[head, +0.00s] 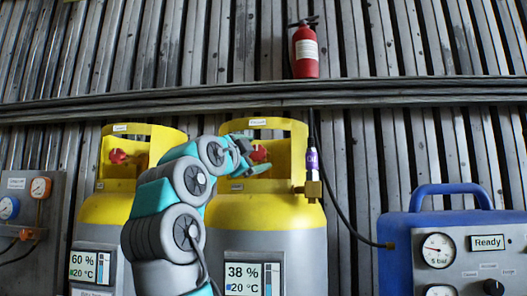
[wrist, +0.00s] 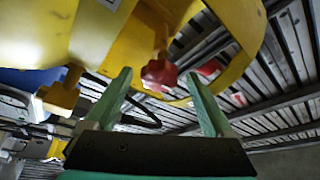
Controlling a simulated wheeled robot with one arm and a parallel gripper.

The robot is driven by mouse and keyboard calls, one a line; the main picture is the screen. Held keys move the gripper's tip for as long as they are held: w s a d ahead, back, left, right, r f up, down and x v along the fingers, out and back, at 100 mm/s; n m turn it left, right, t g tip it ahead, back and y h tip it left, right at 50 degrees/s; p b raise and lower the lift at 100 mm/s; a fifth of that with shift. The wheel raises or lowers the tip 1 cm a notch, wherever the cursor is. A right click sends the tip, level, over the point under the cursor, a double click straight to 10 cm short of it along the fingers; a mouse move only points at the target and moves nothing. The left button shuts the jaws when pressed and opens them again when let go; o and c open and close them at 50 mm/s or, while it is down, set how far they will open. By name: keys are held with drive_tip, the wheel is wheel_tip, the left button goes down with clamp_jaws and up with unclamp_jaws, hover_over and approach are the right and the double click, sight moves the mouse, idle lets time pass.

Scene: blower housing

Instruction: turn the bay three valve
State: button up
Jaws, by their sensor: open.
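Two grey cylinders with yellow collars stand side by side, the left cylinder (head: 98,235) and the right cylinder (head: 290,240). A red valve knob (head: 119,156) shows inside the left collar and another red valve knob (head: 260,153) inside the right collar. My gripper (head: 243,155) is at the right collar, just left of and partly over that knob. In the wrist view my open gripper (wrist: 157,78) has a red knob (wrist: 160,73) on a yellow stem between its green fingertips, beyond them; contact cannot be told. No label reading bay three is legible.
A brass fitting (head: 313,188) with a purple-tagged hose is on the right collar's side. A blue unit (head: 455,235) with gauges and a "Ready" display stands right. A gauge panel (head: 27,215) is at left. A red extinguisher (head: 305,50) hangs on the ribbed wall.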

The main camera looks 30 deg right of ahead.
sight(263, 153)
drive_tip(key=p+x, duration=0.1)
drive_tip(key=x, duration=0.3)
drive_tip(key=shift+w+d, duration=0.15)
drive_tip(key=shift+d, duration=0.15)
drive_tip(key=c, duration=1.4)
